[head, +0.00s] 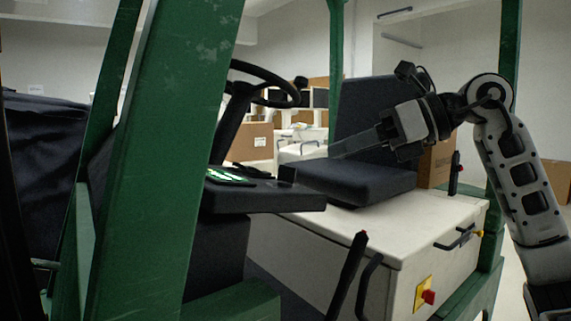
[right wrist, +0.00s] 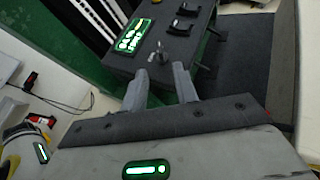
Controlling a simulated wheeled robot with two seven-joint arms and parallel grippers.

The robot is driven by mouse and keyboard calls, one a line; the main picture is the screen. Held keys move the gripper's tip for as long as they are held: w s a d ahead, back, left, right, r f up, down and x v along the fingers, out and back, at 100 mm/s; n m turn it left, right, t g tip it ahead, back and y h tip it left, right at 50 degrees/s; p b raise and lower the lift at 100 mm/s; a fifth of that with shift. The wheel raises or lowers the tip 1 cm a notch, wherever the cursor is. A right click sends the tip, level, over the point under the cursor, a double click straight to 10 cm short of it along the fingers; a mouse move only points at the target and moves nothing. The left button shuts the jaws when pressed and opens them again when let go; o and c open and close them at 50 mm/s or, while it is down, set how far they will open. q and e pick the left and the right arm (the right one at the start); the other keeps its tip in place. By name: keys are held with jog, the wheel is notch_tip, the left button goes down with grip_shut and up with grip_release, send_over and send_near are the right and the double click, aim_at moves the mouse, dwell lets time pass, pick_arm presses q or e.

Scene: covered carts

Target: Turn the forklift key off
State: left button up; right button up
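The forklift key (right wrist: 160,55) is a small grey piece standing on the dark dashboard (right wrist: 168,50) in the right wrist view. My right gripper (right wrist: 160,80) is open, with the key just past its fingertips and seen between them. It does not appear to touch the key. In the head view the right gripper (head: 345,148) hangs in front of the seat, to the right of the dashboard (head: 270,193). The key is too small to make out there. My left gripper is not in view.
A lit green panel (right wrist: 133,36) and black levers (right wrist: 182,27) are close to the key. The steering wheel (head: 270,82), green posts (head: 180,120) and black seat (head: 355,180) surround the dashboard. Upright levers (head: 350,270) stand below it.

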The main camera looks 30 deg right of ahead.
aim_at(287, 169)
jog(key=p+x, duration=0.1)
jog(key=x, duration=0.9)
jog(key=shift+w+a+f+p, duration=0.15)
jog(key=shift+w+p, duration=0.1)
jog(key=shift+p, duration=0.1)
grip_shut()
